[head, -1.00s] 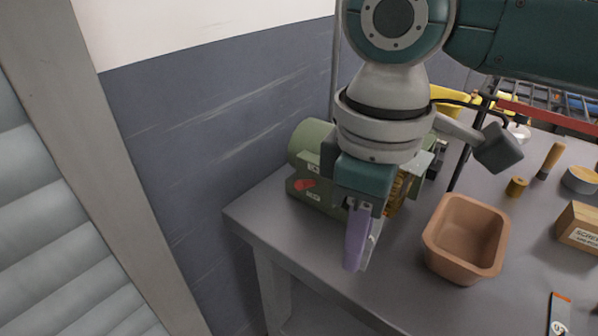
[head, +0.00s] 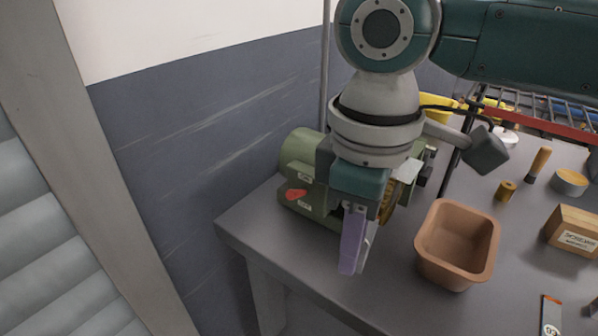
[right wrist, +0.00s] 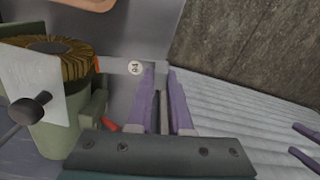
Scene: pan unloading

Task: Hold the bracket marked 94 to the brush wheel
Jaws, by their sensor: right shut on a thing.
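My right gripper (head: 354,240), with purple fingers, points down in front of the green grinder (head: 299,153). In the right wrist view this gripper (right wrist: 166,100) is shut on the flat grey bracket (right wrist: 118,66) marked 94 on a white disc. The bracket's orange end points at the brush wheel (right wrist: 75,62) and is very close to its rim; I cannot tell whether they touch. The brush wheel (head: 387,205) is mostly hidden behind my gripper in the head view. Purple fingers of my left gripper (right wrist: 304,146) show apart at the right wrist view's right edge.
A brown bin (head: 457,207) stands right of the grinder. A screws box (head: 574,232), another orange-ended bracket (head: 550,312), a brass cylinder (head: 506,190) and a wooden handle (head: 540,160) are farther right. The grinder has a red switch (head: 295,194). The bench's front-left corner is clear.

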